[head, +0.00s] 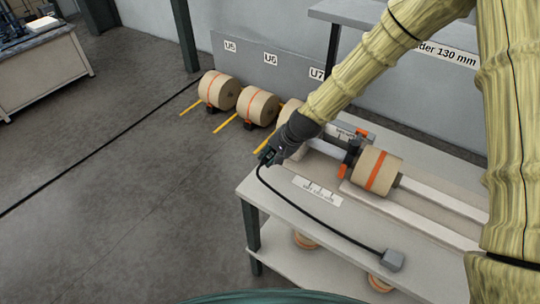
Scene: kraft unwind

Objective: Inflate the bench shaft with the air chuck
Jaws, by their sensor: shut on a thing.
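My gripper (270,154) is at the left end of the bench, above its far left corner. It is shut on the air chuck, a small dark piece mostly hidden by the fingers. A black hose (312,226) runs from it to a grey box (393,261) on the bench's front edge. A black and orange part (352,151) stands left of the roll. The chuck is apart from this roll.
The bench (270,205) has pale rails running right and a printed label (318,191). Banded rolls (219,90) (258,106) stand along the wall under number signs; another is partly behind my arm. A desk (45,72) is far left. The left floor is clear.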

